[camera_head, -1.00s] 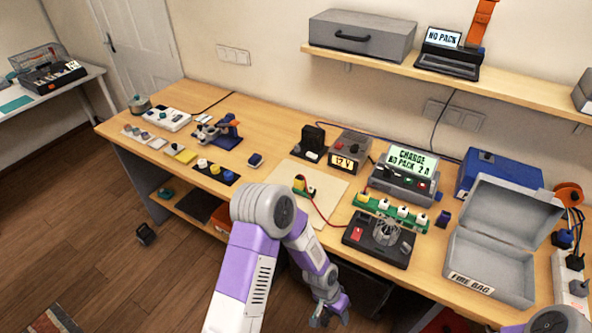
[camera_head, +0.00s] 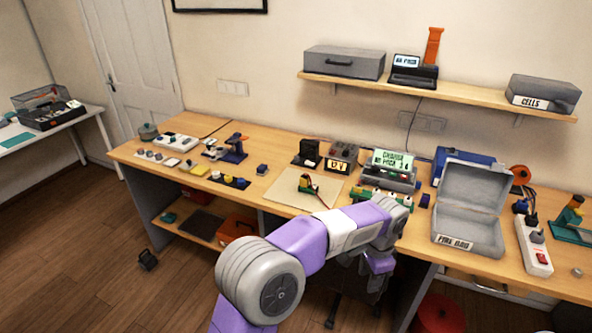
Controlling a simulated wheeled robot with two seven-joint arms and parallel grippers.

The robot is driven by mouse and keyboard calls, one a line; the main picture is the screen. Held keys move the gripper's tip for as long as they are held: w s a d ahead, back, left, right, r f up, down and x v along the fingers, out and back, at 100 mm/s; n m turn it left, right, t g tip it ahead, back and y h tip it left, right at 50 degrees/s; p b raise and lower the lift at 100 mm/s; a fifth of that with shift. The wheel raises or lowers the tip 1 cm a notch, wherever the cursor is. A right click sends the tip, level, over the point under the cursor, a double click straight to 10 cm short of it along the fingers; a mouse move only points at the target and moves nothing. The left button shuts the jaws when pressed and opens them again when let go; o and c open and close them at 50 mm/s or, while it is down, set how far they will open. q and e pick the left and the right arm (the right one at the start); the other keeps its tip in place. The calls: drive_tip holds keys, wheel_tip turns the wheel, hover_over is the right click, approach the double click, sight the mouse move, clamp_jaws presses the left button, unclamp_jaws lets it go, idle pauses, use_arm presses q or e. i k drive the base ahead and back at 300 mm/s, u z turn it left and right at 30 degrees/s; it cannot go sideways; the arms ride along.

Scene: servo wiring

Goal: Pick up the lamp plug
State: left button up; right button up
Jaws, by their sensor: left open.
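A white power strip (camera_head: 537,260) with a red switch lies at the right of the bench. Dark plugs (camera_head: 531,220) stand at its far end, and a greyer plug (camera_head: 537,237) sits nearer the switch. I cannot tell which one is the lamp plug. My left arm reaches in from the bottom. My left gripper (camera_head: 376,282) hangs in front of the bench's front edge, left of the power strip and well apart from it. It is open, its fingers small and dark, partly lost against the shadow. My right gripper is out of view.
The open grey fire bag case (camera_head: 466,232) stands between my left gripper and the power strip. A green-based device (camera_head: 572,220) is at the far right. The charger (camera_head: 388,177) stands behind my wrist. A red round object (camera_head: 438,314) is below the bench.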

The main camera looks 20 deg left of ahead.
sight(302, 179)
drive_tip(key=u, duration=0.75)
drive_tip(key=i, duration=1.7)
drive_tip(key=z, duration=0.2)
